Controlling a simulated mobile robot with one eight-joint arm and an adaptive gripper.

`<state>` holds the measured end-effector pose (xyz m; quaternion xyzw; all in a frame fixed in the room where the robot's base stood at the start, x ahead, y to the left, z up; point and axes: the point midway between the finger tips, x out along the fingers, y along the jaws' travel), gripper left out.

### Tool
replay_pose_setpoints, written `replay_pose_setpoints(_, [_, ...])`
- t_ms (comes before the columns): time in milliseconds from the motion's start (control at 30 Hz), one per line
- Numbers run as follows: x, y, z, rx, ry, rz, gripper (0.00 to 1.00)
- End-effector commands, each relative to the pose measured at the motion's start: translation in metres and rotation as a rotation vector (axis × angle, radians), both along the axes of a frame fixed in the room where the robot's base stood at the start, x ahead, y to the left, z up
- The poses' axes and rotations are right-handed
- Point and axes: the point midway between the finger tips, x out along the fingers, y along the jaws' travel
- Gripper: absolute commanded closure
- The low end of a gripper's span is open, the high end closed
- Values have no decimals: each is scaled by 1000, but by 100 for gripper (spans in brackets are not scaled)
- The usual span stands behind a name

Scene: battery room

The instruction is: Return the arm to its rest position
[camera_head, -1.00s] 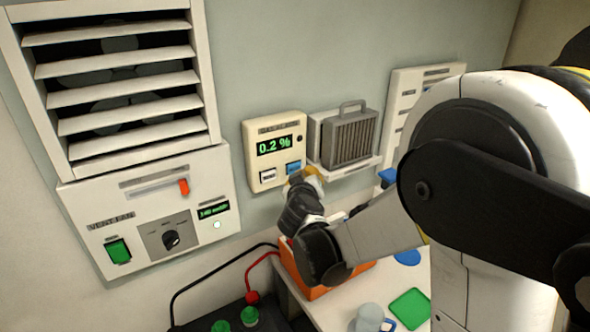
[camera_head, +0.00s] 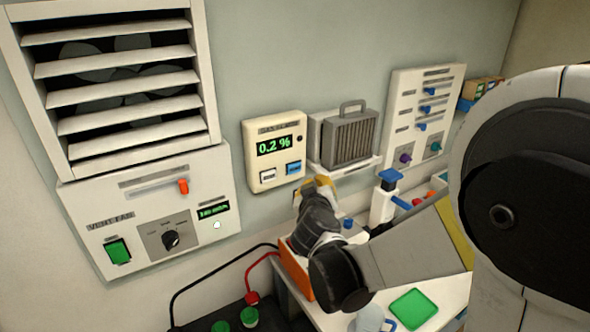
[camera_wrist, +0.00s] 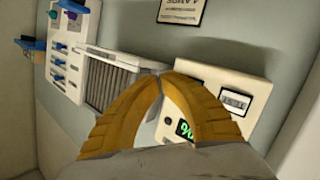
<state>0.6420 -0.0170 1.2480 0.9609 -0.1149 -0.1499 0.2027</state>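My gripper (camera_head: 318,186) is in front of the wall, just below and right of the gas panel (camera_head: 274,151), which reads 0.2 %. In the wrist view, the two yellow fingers of my gripper (camera_wrist: 162,80) meet at their tips with nothing seen between them. The gas panel shows behind the right finger in the wrist view (camera_wrist: 236,98), its display partly hidden. My arm reaches in from the right of the head view and is bent, with the wrist above the bench.
A grey heater-like box (camera_head: 350,137) sits on a small wall shelf near my gripper. The vent fan panel (camera_head: 150,212) is at the left, a switch panel (camera_head: 424,117) at the right. The bench below holds an orange bin (camera_head: 296,268), a green mat (camera_head: 413,309) and a clear mug (camera_head: 369,318).

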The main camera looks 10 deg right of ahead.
Motion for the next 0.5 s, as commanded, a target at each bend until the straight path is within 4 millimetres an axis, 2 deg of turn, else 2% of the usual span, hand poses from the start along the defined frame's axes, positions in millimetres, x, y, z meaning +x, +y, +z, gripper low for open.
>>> replay_pose_setpoints(333, [-1, -1, 0, 2, 2, -2, 100])
replay_pose_setpoints(433, [-10, -7, -5, 18, 25, -17, 100])
replay_pose_setpoints(500, [-24, -14, -11, 44, 61, -38, 100])
